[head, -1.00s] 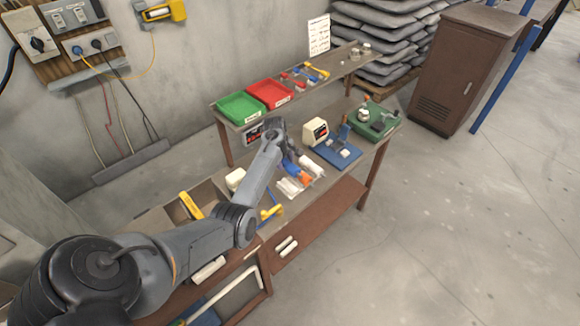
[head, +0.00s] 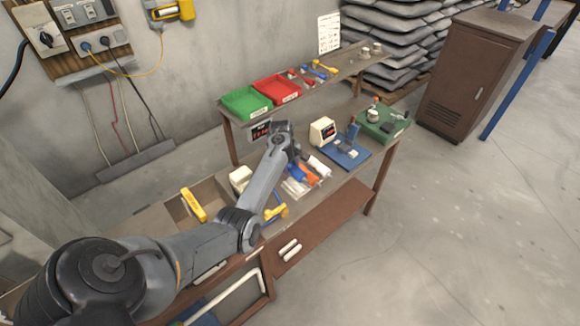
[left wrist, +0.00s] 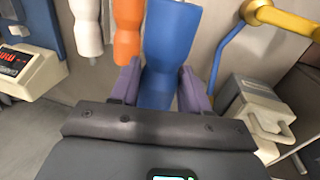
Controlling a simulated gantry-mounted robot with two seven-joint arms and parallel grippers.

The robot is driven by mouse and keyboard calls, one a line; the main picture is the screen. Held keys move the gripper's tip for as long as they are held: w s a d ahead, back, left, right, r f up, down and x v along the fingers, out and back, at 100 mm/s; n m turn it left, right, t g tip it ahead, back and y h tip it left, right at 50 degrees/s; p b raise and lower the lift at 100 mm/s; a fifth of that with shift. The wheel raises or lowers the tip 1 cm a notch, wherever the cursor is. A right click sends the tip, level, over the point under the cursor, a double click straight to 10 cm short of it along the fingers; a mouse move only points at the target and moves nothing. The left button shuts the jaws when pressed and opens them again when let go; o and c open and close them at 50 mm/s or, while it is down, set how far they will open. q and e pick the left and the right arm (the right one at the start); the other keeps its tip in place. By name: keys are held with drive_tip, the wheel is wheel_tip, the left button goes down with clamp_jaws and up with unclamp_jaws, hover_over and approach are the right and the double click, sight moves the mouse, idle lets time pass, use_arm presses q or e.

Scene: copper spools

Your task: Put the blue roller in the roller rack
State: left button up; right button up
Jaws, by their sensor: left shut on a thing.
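My left gripper (left wrist: 160,88) is shut on the blue roller (left wrist: 172,48), with one finger on each side of it. In the head view the gripper (head: 293,155) is over the bench, and the blue roller (head: 298,171) shows just below it. An orange roller (left wrist: 128,28) and a white roller (left wrist: 87,25) are beside the blue one in the left wrist view. I cannot clearly make out the roller rack; a pale area (head: 294,188) lies under the rollers in the head view. Whether the blue roller touches anything below is unclear. My right gripper is not in view.
A yellow-and-blue tool (head: 275,211) lies near the rollers. A cream box with a display (head: 322,131) and a blue stand (head: 346,154) are to the right. Green (head: 245,103) and red (head: 276,90) bins stand on the raised shelf behind. The floor at right is clear.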

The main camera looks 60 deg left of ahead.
use_arm(q)
drive_tip(key=shift+f+b, duration=1.95)
drive_tip(key=shift+b, duration=0.05)
drive_tip(key=shift+f+b, duration=0.6)
drive_tip(key=shift+f, duration=1.2)
drive_tip(key=o, duration=1.3)
drive_tip(key=shift+f, duration=0.15)
drive_tip(key=shift+s+r, duration=0.1)
drive_tip(key=shift+r, duration=0.55)
wheel_tip(320, 180, up, 9)
drive_tip(key=s+p, duration=0.1)
drive_tip(key=s, duration=0.1)
drive_tip(key=shift+d+r, duration=0.15)
drive_tip(key=shift+r, duration=0.05)
